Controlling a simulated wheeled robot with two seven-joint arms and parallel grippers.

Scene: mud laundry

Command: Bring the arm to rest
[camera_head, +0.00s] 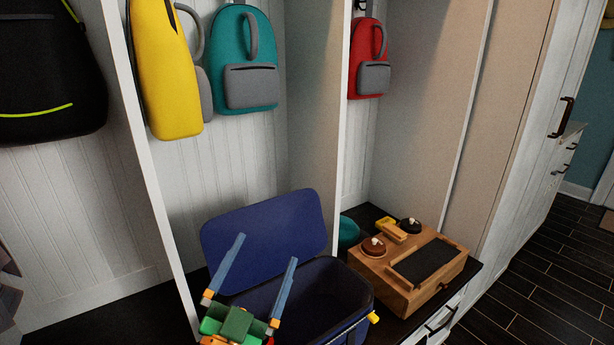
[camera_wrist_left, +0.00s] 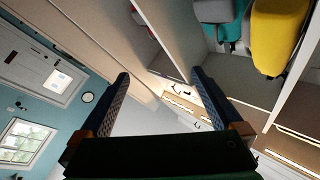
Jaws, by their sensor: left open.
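My left gripper (camera_head: 266,250) shows at the bottom of the head view, its two blue fingers spread apart and pointing up. Nothing is between them. It appears in front of the open dark blue box (camera_head: 345,290), whose lid (camera_head: 265,235) is tipped up behind the fingers. I cannot tell the exact gap between gripper and box. In the left wrist view the open fingers (camera_wrist_left: 160,76) frame empty air, with the room tilted beyond. My right gripper is not in view.
A wooden box (camera_head: 440,280) with a dark panel stands on the dark bench to the right. Yellow (camera_head: 165,70), teal (camera_head: 245,60) and red (camera_head: 368,60) backpacks hang in the cubbies above. White dividers separate the cubbies. Dark floor (camera_head: 540,280) is clear at the right.

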